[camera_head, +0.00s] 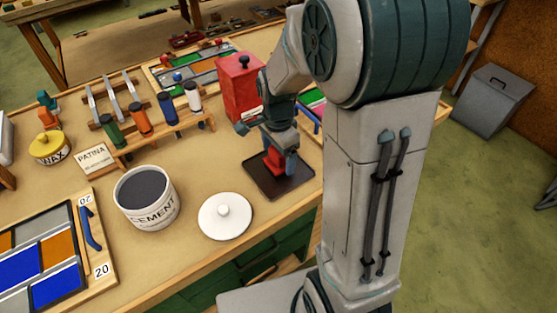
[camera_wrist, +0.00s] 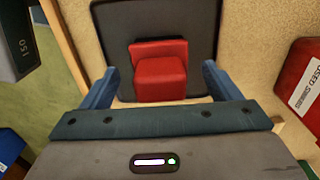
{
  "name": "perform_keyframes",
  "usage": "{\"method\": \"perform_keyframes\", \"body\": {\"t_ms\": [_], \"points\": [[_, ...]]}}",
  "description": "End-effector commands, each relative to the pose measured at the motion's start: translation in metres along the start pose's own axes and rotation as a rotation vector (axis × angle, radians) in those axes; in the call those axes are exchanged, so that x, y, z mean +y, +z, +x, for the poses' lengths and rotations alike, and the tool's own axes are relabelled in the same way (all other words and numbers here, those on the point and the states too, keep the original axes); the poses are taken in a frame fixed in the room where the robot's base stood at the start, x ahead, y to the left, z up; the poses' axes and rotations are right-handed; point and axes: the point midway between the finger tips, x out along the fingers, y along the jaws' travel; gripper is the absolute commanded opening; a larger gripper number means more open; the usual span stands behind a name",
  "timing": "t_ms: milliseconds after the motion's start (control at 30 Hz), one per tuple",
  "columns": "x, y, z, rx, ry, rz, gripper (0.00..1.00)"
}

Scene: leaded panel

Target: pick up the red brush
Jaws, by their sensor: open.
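The red brush (camera_head: 273,160) lies on a dark tray (camera_head: 262,187) near the bench's front edge. In the wrist view the brush (camera_wrist: 161,76) is a red block with a raised, narrower top, on the dark tray (camera_wrist: 112,25). My gripper (camera_wrist: 160,72) is open above it, with blue fingers on the left and right of the brush and a visible gap on each side. In the head view my gripper (camera_head: 281,164) points down at the tray and hides part of the brush. I cannot tell how far down the fingers reach.
A white lid (camera_head: 226,215) and a cement tub (camera_head: 147,197) stand left of the tray. A red box (camera_head: 238,84) stands behind it; a labelled red box (camera_wrist: 300,85) shows at right in the wrist view. A bottle rack (camera_head: 160,133) is farther left.

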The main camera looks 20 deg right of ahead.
Motion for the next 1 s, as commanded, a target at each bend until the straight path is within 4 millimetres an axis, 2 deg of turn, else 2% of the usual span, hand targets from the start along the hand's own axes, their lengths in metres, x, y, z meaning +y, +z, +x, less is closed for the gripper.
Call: {"method": "perform_keyframes", "body": {"t_ms": [100, 367, 567, 867, 1000], "points": [[0.0003, 0.0000, 0.0127, -0.001, 0.002, 0.000, 0.84], [-0.0004, 0.0000, 0.0150, 0.000, -0.001, -0.001, 0.84], [-0.0004, 0.0000, 0.0148, 0.000, -0.001, -0.001, 0.31], [-0.0006, -0.0001, 0.0136, 0.001, -0.002, -0.001, 0.31], [-0.0010, -0.0002, 0.0066, 0.001, -0.003, -0.001, 0.31]]}}
